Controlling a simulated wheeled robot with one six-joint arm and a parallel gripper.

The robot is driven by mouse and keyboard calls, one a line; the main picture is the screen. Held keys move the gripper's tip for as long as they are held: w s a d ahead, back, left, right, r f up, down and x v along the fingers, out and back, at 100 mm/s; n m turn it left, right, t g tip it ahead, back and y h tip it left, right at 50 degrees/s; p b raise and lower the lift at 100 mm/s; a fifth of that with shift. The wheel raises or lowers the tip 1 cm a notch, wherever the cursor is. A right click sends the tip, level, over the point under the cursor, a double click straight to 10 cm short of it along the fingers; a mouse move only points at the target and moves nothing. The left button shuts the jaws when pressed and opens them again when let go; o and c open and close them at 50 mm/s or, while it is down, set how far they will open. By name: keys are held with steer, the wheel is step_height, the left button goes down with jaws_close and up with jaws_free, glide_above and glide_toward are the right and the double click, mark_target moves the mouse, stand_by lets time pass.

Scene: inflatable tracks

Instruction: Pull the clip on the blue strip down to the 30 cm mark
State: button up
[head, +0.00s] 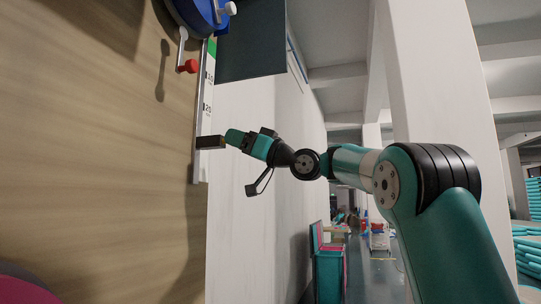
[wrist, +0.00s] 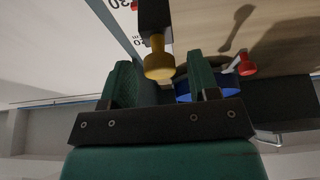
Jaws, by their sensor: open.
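My gripper (head: 236,138) is open beside a dark block (head: 210,142) on the scale rail at the edge of the wooden panel. In the wrist view the dark block (wrist: 154,18) carries a yellow knob (wrist: 158,62), which appears in the gap between my two fingers; I see no finger closed on it. The pale scale strip (head: 204,97) has a green upper end and marks of 10 and 20 above the block. In the wrist view the 20 and 30 marks show beside the block. Its exact reading is hidden, and no clearly blue strip shows.
A red knob (head: 188,66) on a lever and a blue round part (head: 200,12) sit above on the wooden panel (head: 90,150). A dark panel (head: 252,40) juts out at the top. A white wall (head: 250,210) lies behind my gripper. The space below the rail is clear.

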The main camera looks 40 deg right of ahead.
steer(key=b+v, duration=1.1)
steer(key=v, duration=0.5)
steer(key=shift+a, duration=0.1)
